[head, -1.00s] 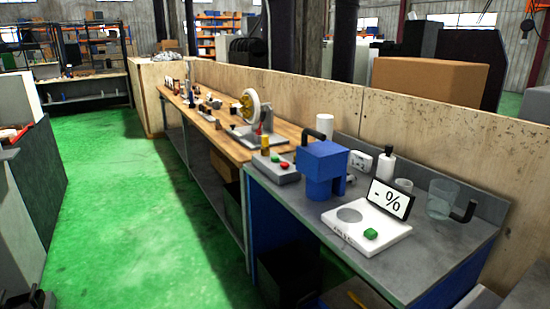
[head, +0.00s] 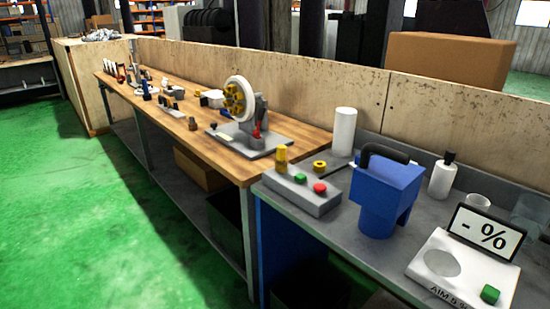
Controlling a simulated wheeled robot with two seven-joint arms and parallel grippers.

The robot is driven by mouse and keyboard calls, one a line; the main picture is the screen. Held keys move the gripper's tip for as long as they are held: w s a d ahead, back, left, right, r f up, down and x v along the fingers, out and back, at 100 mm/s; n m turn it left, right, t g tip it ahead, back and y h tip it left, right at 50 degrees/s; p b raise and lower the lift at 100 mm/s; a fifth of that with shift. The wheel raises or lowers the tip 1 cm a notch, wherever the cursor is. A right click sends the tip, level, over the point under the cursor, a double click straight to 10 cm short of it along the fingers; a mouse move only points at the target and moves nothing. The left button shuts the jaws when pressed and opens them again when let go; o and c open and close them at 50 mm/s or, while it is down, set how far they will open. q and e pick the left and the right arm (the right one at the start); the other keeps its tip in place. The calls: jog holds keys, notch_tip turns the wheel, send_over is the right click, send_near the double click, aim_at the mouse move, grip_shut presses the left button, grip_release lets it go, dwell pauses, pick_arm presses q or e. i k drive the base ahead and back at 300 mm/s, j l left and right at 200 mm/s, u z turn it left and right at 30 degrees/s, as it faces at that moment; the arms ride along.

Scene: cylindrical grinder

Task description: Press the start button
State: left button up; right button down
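A grey control box (head: 301,193) sits at the near left corner of the grey bench. On its top are a green button (head: 300,178), a red button (head: 320,188) and a yellow knob or post (head: 281,158). No labels are readable on them, so I cannot tell for certain which is the start button. A second green button (head: 490,294) is on the white device with the "- %" display. Neither of my grippers shows in the head view.
A blue handled device (head: 385,195) stands right of the control box, with a white cylinder (head: 345,131) behind. A white wheel on a stand (head: 242,103) and several small parts are on the wooden bench (head: 290,135). The green floor (head: 90,220) at left is clear.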

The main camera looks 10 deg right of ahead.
aim_at(300, 178)
jog(key=i+j, duration=0.35)
jog(key=i+j+z, duration=0.1)
jog(key=i+j, duration=0.25)
jog(key=j, duration=0.15)
jog(key=i+j, duration=0.35)
jog(key=j+z, duration=0.05)
jog(key=j, duration=0.05)
